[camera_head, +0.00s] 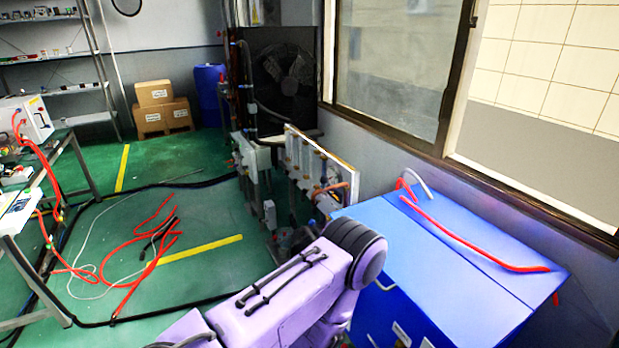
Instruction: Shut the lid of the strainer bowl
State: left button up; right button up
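I see no strainer bowl and no lid of one in the head view. A purple arm link of mine with a dark round joint crosses the bottom middle of the picture. Neither my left gripper nor my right gripper shows, so what they hold or touch is hidden.
A blue cabinet (458,262) with a red hose (460,240) on top stands at the right, below a window. Red hoses (140,240) and cables lie on the green floor. A table (25,212) is at the left edge. Boxes (163,116) and a blue barrel (208,95) stand behind.

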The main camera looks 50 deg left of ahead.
aim_at(292, 219)
jog(key=k, duration=0.8)
jog(key=u, duration=1.05)
jog(key=i, duration=0.7)
jog(key=u, duration=0.75)
